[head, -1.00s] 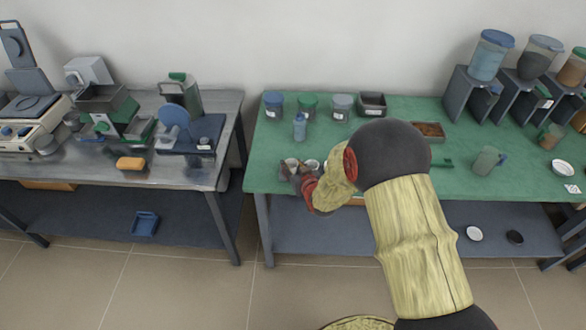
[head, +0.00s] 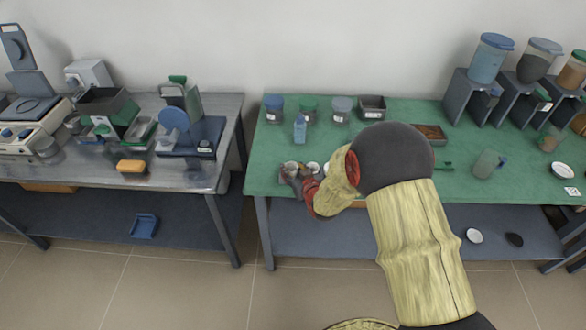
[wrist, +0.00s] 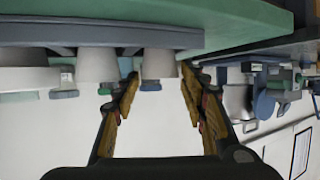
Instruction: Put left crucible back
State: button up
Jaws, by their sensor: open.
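Three pale crucibles stand in a row on a grey plate (wrist: 100,35) at the front left of the green table. The wrist view is upside down, so they seem to hang from the plate. The left crucible (head: 290,167) shows at the right end of the row in the wrist view (wrist: 158,66). My gripper (wrist: 160,88) is open, with its fingertips to either side of this crucible. I cannot tell whether they touch it. The middle crucible (head: 313,167) and the third crucible (wrist: 28,75) stand beside it. In the head view my gripper (head: 294,182) is small and partly hidden by my arm.
Behind the row, a blue bottle (head: 299,130), several lidded jars and a dark tray (head: 372,107) stand on the green table (head: 350,145). A brown-filled tray (head: 432,134) and a mug (head: 487,163) are to the right. A metal bench (head: 190,176) stands left, across a gap.

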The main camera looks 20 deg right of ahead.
jog(key=a+p+v, duration=0.1)
jog(key=p+v, duration=0.1)
jog(key=v, duration=0.9)
jog(key=s+d+r+g+h, duration=0.1)
jog(key=s+r+g, duration=0.15)
jog(key=r, duration=0.55)
jog(key=s+d+r+g+h, duration=0.1)
jog(key=s+r, duration=0.3)
jog(key=r, duration=0.3)
jog(key=s+a+r+g, duration=0.1)
jog(key=s+r, duration=0.2)
jog(key=s, duration=0.4)
jog(key=s+r+g, duration=0.2)
jog(key=s+r, duration=0.1)
jog(key=s, duration=0.5)
jog(key=s+a+r+m+g, duration=0.1)
jog(key=s+r, duration=0.2)
jog(key=s, duration=0.4)
jog(key=shift+s+a+y, duration=0.3)
jog(key=shift+s+y, duration=0.05)
jog(key=shift+y, duration=0.05)
